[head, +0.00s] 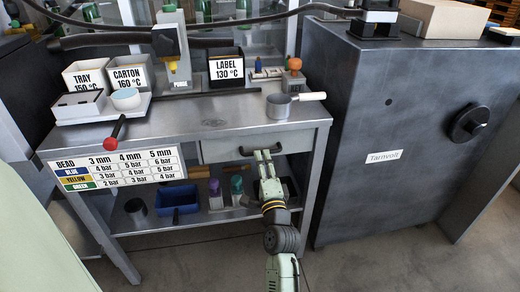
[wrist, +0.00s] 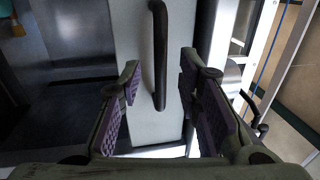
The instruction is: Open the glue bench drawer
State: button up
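The glue bench (head: 180,125) is a grey metal bench with one drawer (head: 222,150) under its right half. The drawer front looks flush with the bench, so the drawer looks closed. A dark bar handle (head: 246,152) sits on the drawer front. My gripper (head: 264,155) is in front of the drawer, near the right part of the handle. In the wrist view the handle (wrist: 159,55) runs upright in the picture, between and beyond the fingers. The gripper (wrist: 157,85) is open, with purple pads apart and nothing between their tips that they touch.
A metal pot (head: 278,107) with a light handle stands on the bench above the drawer. A lower shelf holds a blue bin (head: 178,198) and bottles. A grey Tarnvolt cabinet (head: 400,130) stands close on the right. A red-knobbed lever (head: 115,132) juts out at left.

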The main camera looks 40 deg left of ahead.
jog(key=shift+p+x, duration=0.35)
jog(key=shift+x, duration=1.65)
jog(key=shift+c, duration=0.2)
grip_shut()
